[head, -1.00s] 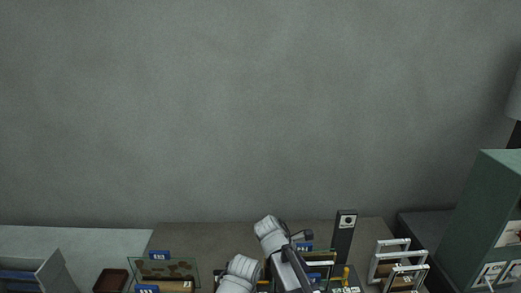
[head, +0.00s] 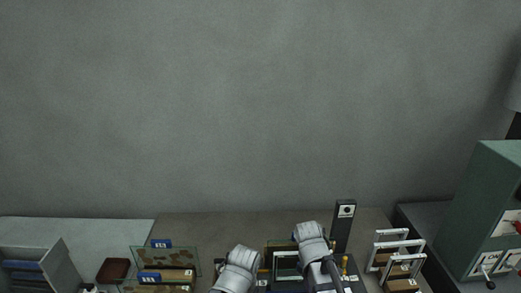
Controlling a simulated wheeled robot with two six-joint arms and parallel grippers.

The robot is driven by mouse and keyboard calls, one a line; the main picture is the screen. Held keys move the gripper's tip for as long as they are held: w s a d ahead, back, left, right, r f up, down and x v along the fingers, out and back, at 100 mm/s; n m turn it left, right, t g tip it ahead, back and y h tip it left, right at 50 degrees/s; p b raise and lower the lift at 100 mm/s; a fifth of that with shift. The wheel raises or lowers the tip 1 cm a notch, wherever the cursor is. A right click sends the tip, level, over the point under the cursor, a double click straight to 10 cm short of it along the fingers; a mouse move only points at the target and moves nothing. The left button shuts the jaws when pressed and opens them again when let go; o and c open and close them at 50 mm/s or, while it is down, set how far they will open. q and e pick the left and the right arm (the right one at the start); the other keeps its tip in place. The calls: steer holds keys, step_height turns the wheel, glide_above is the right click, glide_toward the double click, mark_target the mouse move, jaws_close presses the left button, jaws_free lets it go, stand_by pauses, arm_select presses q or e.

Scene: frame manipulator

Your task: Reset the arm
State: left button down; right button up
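Two white rounded links of my own arms show at the bottom edge of the head view, one left of centre and one right of centre. The right one stands in front of a dark frame-like device (head: 287,266) on the brown table (head: 225,225). My grippers cannot be made out; the arms run out of the picture at the bottom. Nothing held by either arm is visible.
A dark upright post (head: 343,226) stands behind the right link. White frames (head: 390,250) stand in a rack at right, beside a green cabinet (head: 495,190). At left are boards with blue labels (head: 165,277), a brown tray (head: 113,269) and a grey bin (head: 35,265).

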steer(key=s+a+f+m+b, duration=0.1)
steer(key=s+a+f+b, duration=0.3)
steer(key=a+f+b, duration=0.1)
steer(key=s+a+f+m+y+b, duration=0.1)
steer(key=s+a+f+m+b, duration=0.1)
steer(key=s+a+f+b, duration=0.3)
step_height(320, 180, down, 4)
steer(key=b, duration=0.3)
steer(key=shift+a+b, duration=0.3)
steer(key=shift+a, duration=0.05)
